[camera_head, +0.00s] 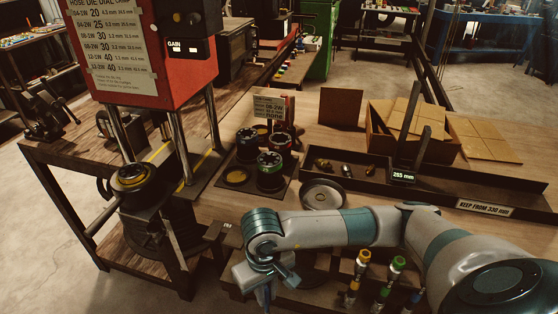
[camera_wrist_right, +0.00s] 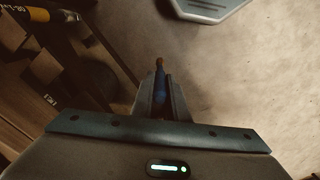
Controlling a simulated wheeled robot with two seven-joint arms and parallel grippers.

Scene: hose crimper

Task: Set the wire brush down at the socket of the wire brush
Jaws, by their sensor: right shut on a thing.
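My right gripper (camera_head: 264,290) hangs past the front edge of the bench, left of the upright markers. In the right wrist view the gripper (camera_wrist_right: 160,100) is shut on a slim blue thing with a brownish tip, which I take to be the wire brush (camera_wrist_right: 160,76). In the head view only a small blue bit shows below the fingers. The brush points away from the wrist, over bare floor. I cannot make out its socket; my right arm covers part of the bench front. My left gripper is not in view.
Markers with yellow (camera_head: 352,280), green (camera_head: 391,276) and blue tops stand at the bench front. A round metal dish (camera_head: 324,194), die pots (camera_head: 270,170) and a long dark tray (camera_head: 445,184) lie behind my arm. The red crimper (camera_head: 180,60) stands at left.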

